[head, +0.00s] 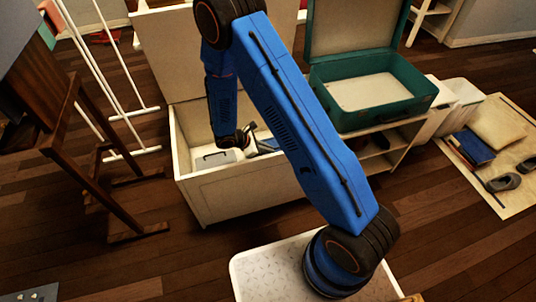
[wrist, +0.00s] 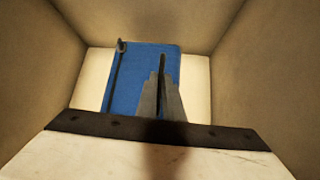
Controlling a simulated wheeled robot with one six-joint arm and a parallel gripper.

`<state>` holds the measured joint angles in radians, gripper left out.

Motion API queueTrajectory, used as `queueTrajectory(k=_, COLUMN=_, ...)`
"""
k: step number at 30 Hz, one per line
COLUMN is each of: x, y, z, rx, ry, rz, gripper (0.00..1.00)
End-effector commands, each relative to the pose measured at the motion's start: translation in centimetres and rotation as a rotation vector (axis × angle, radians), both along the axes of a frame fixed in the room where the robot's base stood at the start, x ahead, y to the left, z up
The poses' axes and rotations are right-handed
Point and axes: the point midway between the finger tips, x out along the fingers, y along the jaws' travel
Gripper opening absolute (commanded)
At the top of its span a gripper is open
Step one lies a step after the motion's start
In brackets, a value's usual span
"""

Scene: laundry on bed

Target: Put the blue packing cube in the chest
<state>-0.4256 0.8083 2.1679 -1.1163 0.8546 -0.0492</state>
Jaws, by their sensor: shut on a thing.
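The blue packing cube (wrist: 138,68) shows in the wrist view as a flat blue rectangle with a dark strip along its left side. My gripper (wrist: 161,80) is shut on it, its grey fingers over the cube's lower right part. In the head view my gripper (head: 248,133) reaches down inside the open chest (head: 245,188), and a bit of blue cube (head: 268,145) shows beside it; my arm hides the rest. The chest's pale walls surround the cube in the wrist view. I cannot tell whether the cube touches the chest floor.
A white item (head: 214,159) lies in the chest's left part. The raised lid (head: 160,50) stands behind. A green open suitcase (head: 375,85) rests on a shelf at the right. A wooden stand (head: 90,150) and a white rack (head: 105,75) are at the left.

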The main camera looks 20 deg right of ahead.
Motion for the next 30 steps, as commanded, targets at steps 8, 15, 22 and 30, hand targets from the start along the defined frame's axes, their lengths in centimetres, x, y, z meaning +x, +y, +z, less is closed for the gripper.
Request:
queueTrajectory(k=8, x=0.0, y=0.0, z=-3.2, rx=-0.001, ry=0.002, rz=0.001, gripper=0.0)
queueTrajectory(k=15, x=0.0, y=0.0, z=-3.4, rx=0.0, ry=0.001, rz=0.001, gripper=0.0)
queueTrajectory(k=22, x=0.0, y=0.0, z=-3.5, rx=0.0, ry=0.001, rz=0.001, gripper=0.26)
queueTrajectory(k=30, x=0.0, y=0.1, z=-3.3, rx=0.0, ry=0.001, rz=0.001, gripper=0.26)
